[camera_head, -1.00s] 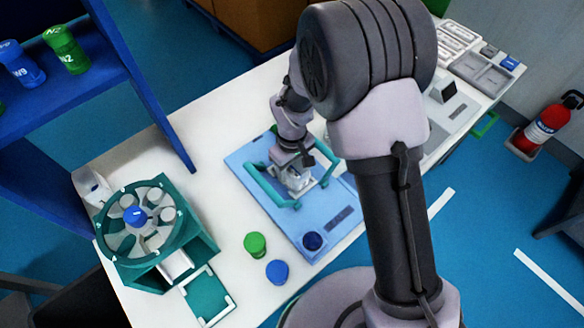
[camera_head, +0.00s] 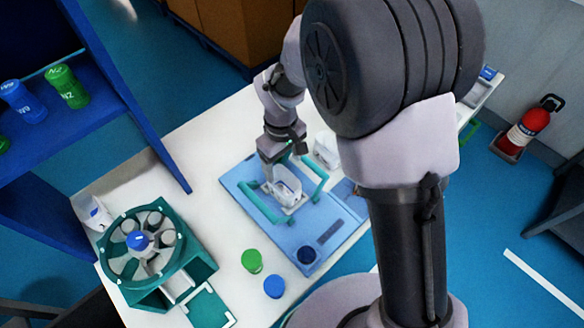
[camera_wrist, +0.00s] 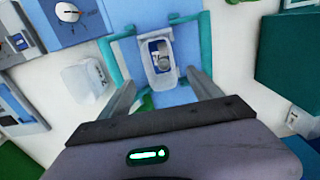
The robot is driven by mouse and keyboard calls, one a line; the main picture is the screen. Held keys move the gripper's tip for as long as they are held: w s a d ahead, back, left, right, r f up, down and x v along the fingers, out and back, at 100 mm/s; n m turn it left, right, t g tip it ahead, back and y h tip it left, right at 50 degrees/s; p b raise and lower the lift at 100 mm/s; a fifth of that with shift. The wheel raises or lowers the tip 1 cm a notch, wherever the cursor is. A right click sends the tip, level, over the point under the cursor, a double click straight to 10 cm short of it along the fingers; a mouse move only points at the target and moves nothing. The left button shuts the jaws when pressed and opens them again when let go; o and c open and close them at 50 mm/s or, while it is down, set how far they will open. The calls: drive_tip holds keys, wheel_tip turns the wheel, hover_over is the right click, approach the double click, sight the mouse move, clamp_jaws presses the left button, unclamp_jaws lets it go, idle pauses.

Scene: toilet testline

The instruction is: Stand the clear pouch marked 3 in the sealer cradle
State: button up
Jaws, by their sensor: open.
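A clear, white-edged pouch (camera_head: 288,184) stands in the middle of the blue sealer (camera_head: 240,180), between its teal bars. In the wrist view the pouch (camera_wrist: 160,58) shows blue and grey contents, and I cannot read a number on it. It looks upright, but its exact seating in the cradle is hard to tell. My gripper (camera_head: 277,163) is just behind and left of the pouch in the head view. In the wrist view my gripper (camera_wrist: 162,88) is open, its two fingers apart, with the pouch beyond and between them, apparently clear of both.
A white box-like item (camera_head: 327,150) stands behind the sealer. A teal carousel (camera_head: 145,245) stands at the left. A blue shelf (camera_head: 60,130) holds blue and green containers. White table is bare left of the sealer.

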drive_tip(key=s+d+r+m+t+y, duration=0.1)
drive_tip(key=d+r+m, duration=0.15)
drive_tip(key=r, duration=0.35)
drive_tip(key=s+d+r+m+t, duration=0.1)
drive_tip(key=d+r+m, duration=0.1)
drive_tip(key=d+r, duration=0.3)
drive_tip(key=s+d+r+m+t, duration=0.2)
drive_tip(key=s+d+r+m, duration=0.2)
drive_tip(key=s, duration=0.3)
drive_tip(key=s+d+r+m+t+y, duration=0.1)
drive_tip(key=s+d+r+m, duration=0.4)
drive_tip(key=s+r, duration=0.2)
drive_tip(key=shift+s+r+t, duration=0.15)
drive_tip(key=shift+s+t, duration=0.15)
drive_tip(key=shift+t, duration=0.1)
drive_tip(key=shift+m, duration=0.25)
wheel_tip(320, 180, down, 6)
drive_tip(key=b, duration=0.6)
